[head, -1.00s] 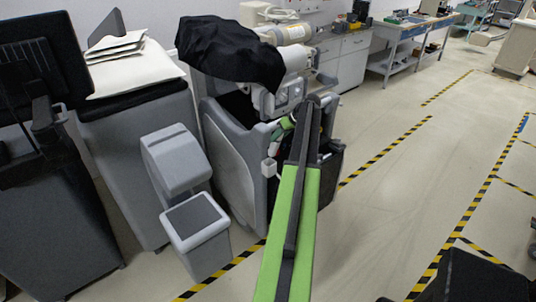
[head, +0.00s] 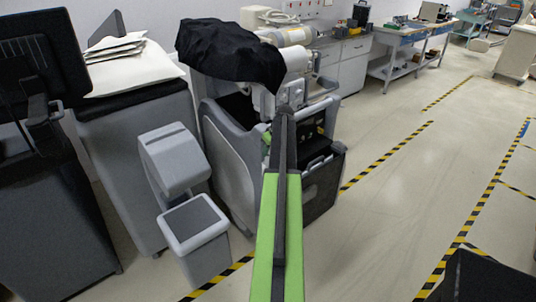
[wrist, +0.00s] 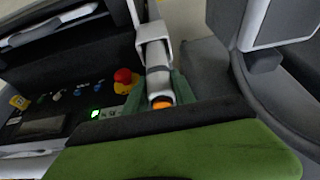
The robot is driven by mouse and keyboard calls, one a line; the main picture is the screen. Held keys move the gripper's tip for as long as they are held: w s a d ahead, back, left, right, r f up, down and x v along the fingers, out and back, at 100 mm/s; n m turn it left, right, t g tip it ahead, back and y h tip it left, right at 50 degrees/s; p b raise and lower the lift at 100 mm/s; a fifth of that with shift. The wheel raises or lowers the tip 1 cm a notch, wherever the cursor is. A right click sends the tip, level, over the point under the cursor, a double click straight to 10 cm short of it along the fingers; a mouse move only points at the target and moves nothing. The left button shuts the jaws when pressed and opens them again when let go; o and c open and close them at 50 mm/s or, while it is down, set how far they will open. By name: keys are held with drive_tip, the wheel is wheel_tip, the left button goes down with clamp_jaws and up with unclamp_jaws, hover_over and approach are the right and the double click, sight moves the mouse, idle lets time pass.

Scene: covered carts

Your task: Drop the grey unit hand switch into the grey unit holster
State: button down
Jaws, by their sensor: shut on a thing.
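In the wrist view my gripper (wrist: 160,94) is shut on the hand switch (wrist: 158,76), a pale grey stick with a darker band and an orange end. Its green fingers lie on both sides of it. The white square holster (wrist: 152,31) is at the far end of the switch, in line with it. I cannot tell whether the switch's end is inside it. In the head view the grey unit (head: 229,158) stands at the centre under a black cover. My arm hides the switch and holster there; only a bit of green finger shows beside the arm.
The wrist view shows a control panel with a red button (wrist: 122,76) and a green light (wrist: 95,113) left of the switch. In the head view a grey bin (head: 195,225) and a paper-topped cart (head: 135,70) stand left.

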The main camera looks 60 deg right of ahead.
drive_tip(key=shift+f, duration=0.85)
drive_tip(key=shift+f+b, duration=0.65)
drive_tip(key=shift+b, duration=0.2)
drive_tip(key=c, duration=1)
unclamp_jaws()
drive_tip(key=shift+c, duration=0.2)
drive_tip(key=shift+r, duration=0.2)
drive_tip(key=shift+r+p, duration=0.35)
drive_tip(key=shift+p, duration=0.2)
drive_tip(key=p+v, duration=1.1)
drive_tip(key=v, duration=0.1)
